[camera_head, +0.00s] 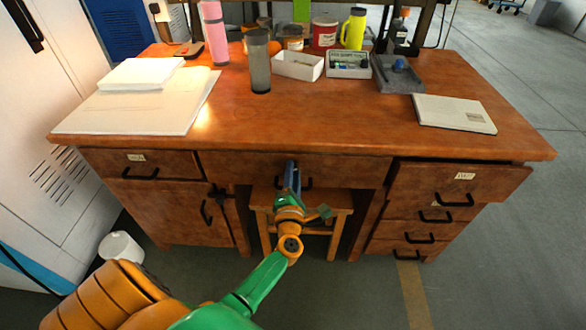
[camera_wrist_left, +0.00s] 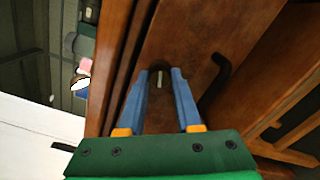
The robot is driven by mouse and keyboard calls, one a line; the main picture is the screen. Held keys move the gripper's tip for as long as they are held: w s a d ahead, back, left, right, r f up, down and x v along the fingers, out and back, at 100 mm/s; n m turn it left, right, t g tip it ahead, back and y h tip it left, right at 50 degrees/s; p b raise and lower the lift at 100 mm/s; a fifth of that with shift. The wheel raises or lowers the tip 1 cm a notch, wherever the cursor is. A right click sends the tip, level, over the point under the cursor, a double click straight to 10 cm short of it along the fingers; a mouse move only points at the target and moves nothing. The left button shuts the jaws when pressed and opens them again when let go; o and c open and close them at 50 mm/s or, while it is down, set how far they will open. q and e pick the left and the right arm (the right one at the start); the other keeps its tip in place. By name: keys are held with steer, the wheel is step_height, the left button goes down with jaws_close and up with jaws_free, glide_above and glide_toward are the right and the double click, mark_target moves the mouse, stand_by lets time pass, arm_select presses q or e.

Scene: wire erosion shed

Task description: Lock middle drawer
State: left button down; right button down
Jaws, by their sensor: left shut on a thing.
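The middle drawer (camera_head: 350,172) is the wide front under the desk top, and it looks closed. Its black handle (camera_head: 308,183) also shows in the wrist view (camera_wrist_left: 217,82). My left gripper (camera_head: 291,166) reaches the drawer front just left of the handle. In the wrist view, its two blue fingers (camera_wrist_left: 161,76) are closed on a small dark key (camera_wrist_left: 158,68) with a pale middle, at the drawer's front. My right gripper is not in view.
The wooden desk (camera_head: 300,120) carries papers (camera_head: 135,110), cups and boxes. A stool (camera_head: 333,222) stands below the drawer. Right drawers (camera_head: 452,182), the top one slightly out, and a left cabinet door (camera_head: 180,212) flank it. A white bin (camera_head: 120,247) stands on the left.

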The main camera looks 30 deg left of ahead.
arm_select(q)
steer(key=shift+m+p, duration=0.7)
steer(key=shift+m, duration=1.2)
steer(key=c, duration=0.6)
jaws_free()
steer(key=v, duration=0.7)
steer(key=shift+p, duration=0.4)
